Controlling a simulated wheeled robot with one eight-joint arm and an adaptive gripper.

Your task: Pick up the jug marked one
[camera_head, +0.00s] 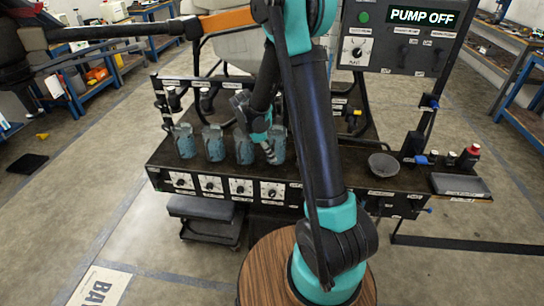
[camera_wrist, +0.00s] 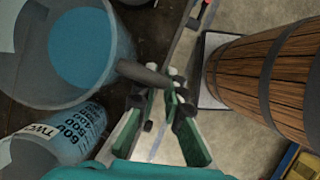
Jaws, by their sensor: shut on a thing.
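Several clear jugs with blue liquid stand in a row on the dark bench; the rightmost jug (camera_head: 280,147) is at my gripper (camera_head: 268,152). In the wrist view this jug (camera_wrist: 85,50) is large at upper left, with blue liquid inside and a dark grey handle (camera_wrist: 143,73). My gripper (camera_wrist: 160,98) is shut on that handle. Its white label is cut off at the left edge and cannot be read. A jug marked TWO (camera_wrist: 62,138) lies close below it in the wrist view. I cannot tell whether the held jug is clear of the bench.
Two more jugs (camera_head: 185,142) (camera_head: 214,144) stand left on the bench (camera_head: 330,172). A grey bowl (camera_head: 384,165), small bottles (camera_head: 469,157) and a tray (camera_head: 460,186) stand at right. A panel (camera_head: 405,40) reads PUMP OFF. A wooden barrel (camera_wrist: 260,75) is in front.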

